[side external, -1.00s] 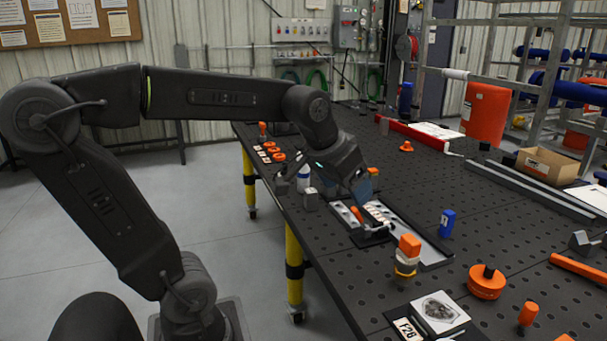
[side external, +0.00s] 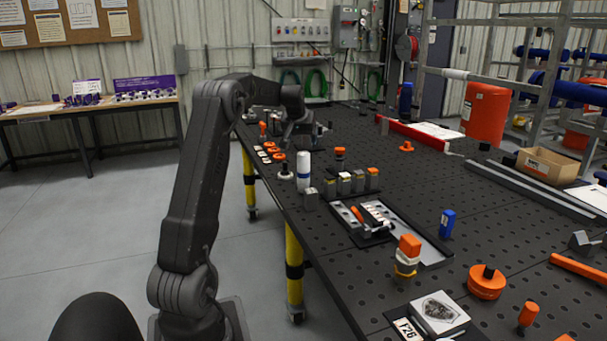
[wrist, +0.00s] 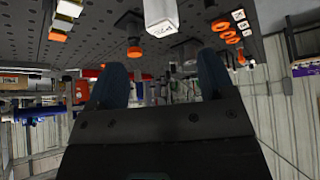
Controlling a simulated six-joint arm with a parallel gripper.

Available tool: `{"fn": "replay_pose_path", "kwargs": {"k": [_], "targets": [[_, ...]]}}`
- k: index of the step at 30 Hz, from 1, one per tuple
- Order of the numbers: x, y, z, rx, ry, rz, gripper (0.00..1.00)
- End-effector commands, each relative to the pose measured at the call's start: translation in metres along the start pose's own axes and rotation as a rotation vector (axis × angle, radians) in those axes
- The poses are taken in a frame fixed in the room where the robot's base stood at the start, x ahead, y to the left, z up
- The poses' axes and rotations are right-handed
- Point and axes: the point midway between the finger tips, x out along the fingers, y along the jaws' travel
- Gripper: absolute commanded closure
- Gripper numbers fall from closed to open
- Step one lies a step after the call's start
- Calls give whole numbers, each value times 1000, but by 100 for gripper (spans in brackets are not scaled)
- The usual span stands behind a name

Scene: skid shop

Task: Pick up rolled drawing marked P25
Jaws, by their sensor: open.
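Orange rings (side external: 278,157) lie along the table's left edge. Several small blocks (side external: 344,183) stand in a row near a grey tray (side external: 432,252). A cardboard box (side external: 547,166), long grey rails (side external: 520,186) and a metal rack (side external: 497,85) are at the right. The middle right is mostly clear.

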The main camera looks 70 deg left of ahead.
Motion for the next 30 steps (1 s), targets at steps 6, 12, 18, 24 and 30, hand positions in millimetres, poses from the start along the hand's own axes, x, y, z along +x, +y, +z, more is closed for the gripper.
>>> {"fn": "replay_pose_path", "kwargs": {"k": [6, 12, 18, 24, 30], "targets": [[43, 0, 1, 1, -3, 1, 24], [58, 1, 1, 1, -1, 1, 24], [81, -3, 3, 0, -3, 1, 24], [106, -4, 3, 2, -1, 1, 24], [110, -4, 3, 2, 0, 2, 24]]}}
